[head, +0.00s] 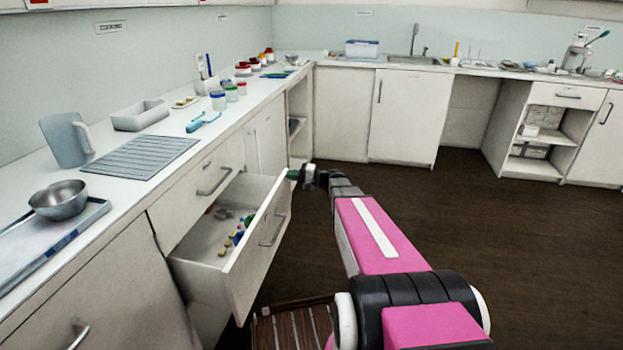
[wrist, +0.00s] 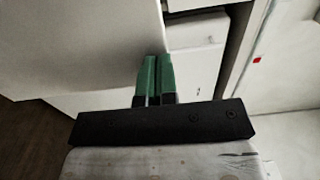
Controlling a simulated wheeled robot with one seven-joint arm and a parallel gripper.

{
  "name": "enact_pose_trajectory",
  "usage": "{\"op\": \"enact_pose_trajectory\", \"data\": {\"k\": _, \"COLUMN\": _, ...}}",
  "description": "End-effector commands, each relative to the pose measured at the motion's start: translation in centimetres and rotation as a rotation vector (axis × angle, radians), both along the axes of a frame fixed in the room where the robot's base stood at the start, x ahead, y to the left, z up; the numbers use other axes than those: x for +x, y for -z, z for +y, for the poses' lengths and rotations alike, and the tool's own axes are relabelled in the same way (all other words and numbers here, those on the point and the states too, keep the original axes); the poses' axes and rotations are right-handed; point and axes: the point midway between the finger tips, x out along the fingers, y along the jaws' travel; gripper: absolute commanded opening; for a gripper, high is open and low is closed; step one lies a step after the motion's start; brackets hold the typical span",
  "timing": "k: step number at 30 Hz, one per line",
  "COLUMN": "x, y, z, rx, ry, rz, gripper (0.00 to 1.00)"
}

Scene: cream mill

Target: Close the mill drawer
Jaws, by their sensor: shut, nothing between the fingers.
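The open drawer (head: 243,262) is pulled well out from the left counter, under a closed drawer. Small bottles and other items lie inside it, and a bar handle is on its front. My gripper (head: 293,175) is at the far top corner of the drawer front in the head view. In the wrist view its green fingers (wrist: 155,75) are together and empty, close to a pale panel (wrist: 90,45) that looks like the drawer front. I cannot tell whether the fingertips touch it.
The left counter (head: 115,205) holds a jug (head: 68,140), a metal bowl (head: 58,199), a grey tray (head: 140,115) and jars. A slatted wooden thing (head: 295,325) is on the floor below the drawer. The dark floor (head: 440,220) to the right is clear.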

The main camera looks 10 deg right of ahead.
Motion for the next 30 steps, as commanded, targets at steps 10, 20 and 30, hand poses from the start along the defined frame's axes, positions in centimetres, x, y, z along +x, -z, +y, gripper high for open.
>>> {"op": "enact_pose_trajectory", "data": {"k": 10, "x": 4.0, "y": 0.1, "z": 8.3, "rx": 0.000, "ry": -0.002, "rz": 0.000, "gripper": 0.00}}
{"op": "enact_pose_trajectory", "data": {"k": 20, "x": 5.9, "y": 0.0, "z": 12.5, "rx": 0.000, "ry": 0.000, "rz": 0.000, "gripper": 0.00}}
{"op": "enact_pose_trajectory", "data": {"k": 30, "x": 6.2, "y": 0.0, "z": 13.4, "rx": 0.000, "ry": 0.000, "rz": 0.000, "gripper": 0.00}}
